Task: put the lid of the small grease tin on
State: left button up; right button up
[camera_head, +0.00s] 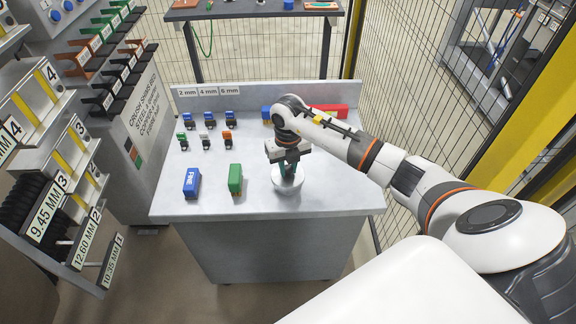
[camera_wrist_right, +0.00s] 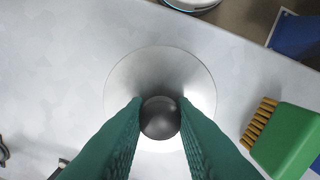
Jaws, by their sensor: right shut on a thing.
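The round silver lid (camera_wrist_right: 125,85) with a dark ball knob (camera_wrist_right: 160,118) fills the middle of the right wrist view. My right gripper (camera_wrist_right: 160,120) is shut on the knob, with one green finger at each side. In the head view the right gripper (camera_head: 290,170) points down over the pale round lid (camera_head: 288,184), near the front right of the bench. I cannot tell whether the tin is under the lid; the lid covers what lies below it. My left gripper is not in view.
A green brush (camera_head: 235,178) and a blue brush (camera_head: 191,182) stand left of the lid on the grey bench (camera_head: 260,206). Several small coloured pieces (camera_head: 208,120) stand farther back. A red box (camera_head: 330,109) is at the back right, partly behind my arm.

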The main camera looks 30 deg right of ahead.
dwell(0.7)
jog(key=o, duration=1.1)
jog(key=shift+c, duration=0.2)
notch_tip(320, 180, up, 12)
jog(key=b, duration=0.1)
jog(key=shift+b, duration=0.3)
jog(key=shift+c, duration=0.6)
